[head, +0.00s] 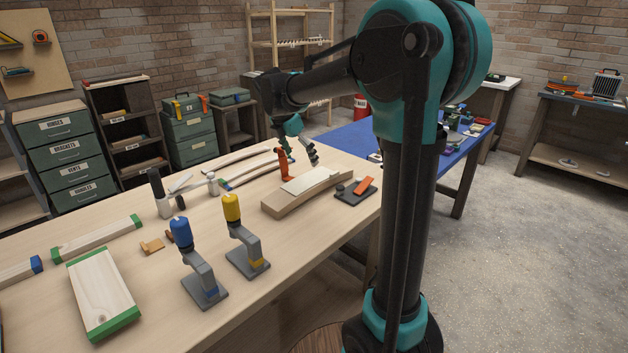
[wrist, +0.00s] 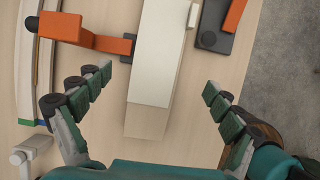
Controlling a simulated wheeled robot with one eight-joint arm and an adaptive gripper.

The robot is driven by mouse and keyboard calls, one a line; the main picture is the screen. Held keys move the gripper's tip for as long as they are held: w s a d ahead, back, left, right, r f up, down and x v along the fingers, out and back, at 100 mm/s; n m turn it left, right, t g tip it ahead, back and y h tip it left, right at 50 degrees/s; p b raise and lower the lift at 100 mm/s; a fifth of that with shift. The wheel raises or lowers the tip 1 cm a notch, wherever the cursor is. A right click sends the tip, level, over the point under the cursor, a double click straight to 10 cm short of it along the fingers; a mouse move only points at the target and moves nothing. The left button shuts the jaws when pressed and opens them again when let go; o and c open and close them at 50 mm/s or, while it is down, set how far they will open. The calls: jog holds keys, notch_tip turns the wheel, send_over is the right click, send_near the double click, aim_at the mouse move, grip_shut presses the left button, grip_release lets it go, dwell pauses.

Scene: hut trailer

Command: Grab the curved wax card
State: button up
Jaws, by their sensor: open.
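A pale grey-white, gently curved sheet, which looks like the curved wax card (head: 312,179), lies along the top of a curved wooden block (head: 287,206) on the workbench. In the wrist view the card (wrist: 158,50) runs down from the top edge, with bare wood (wrist: 146,122) below its near end. My gripper (head: 301,150) is above the bench near the block's far side. In the wrist view my gripper (wrist: 157,80) is open, with one finger on each side of the card and nothing held. I cannot tell its exact height above the card.
An orange tool (wrist: 100,40) stands close beside the left finger. A dark plate with an orange bar (head: 355,190) lies right of the block. Blue-topped (head: 181,232) and yellow-topped (head: 232,208) stands are nearer on the bench. Curved strips (head: 248,168) lie to the left.

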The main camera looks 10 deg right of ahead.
aim_at(310, 179)
jog(key=x, duration=0.8)
jog(key=shift+w+a+f, duration=0.1)
jog(key=shift+w+f, duration=0.05)
jog(key=shift+w, duration=0.05)
jog(key=c, duration=0.9)
